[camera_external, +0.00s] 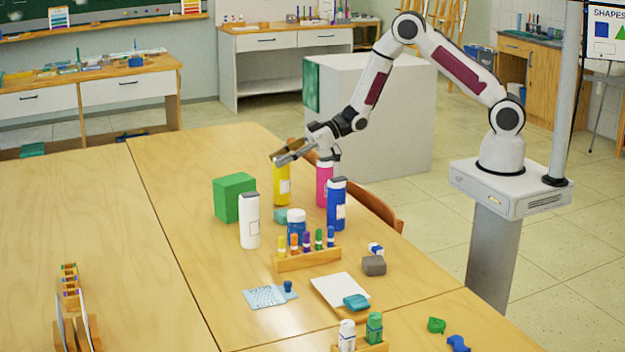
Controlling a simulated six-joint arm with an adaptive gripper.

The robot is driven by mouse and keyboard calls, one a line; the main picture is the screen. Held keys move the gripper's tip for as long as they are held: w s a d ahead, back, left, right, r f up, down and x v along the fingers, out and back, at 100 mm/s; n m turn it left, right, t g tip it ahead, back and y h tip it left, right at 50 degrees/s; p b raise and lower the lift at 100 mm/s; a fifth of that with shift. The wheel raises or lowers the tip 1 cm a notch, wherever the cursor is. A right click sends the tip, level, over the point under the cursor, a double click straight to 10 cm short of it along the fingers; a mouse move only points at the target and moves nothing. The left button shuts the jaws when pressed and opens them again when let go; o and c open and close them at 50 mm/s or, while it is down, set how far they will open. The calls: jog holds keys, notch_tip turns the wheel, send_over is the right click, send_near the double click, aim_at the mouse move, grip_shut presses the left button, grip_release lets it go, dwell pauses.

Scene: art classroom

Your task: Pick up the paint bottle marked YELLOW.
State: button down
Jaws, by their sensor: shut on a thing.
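The yellow paint bottle (281,186) stands upright towards the far side of the table, with a pale label on its side. My gripper (281,158) is at the top of this bottle, reaching in from the right, and is shut on it. The fingers hide the bottle's cap. The bottle's base seems to be at the table surface; I cannot tell whether it is lifted. The label's lettering is too small to read.
Close by stand a pink bottle (324,186), a blue bottle (336,207), a white bottle (249,222) and a green block (233,196). The table's left part is mostly clear.

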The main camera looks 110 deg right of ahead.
jog(key=shift+r, duration=4.8)
jog(key=shift+w+a, duration=0.1)
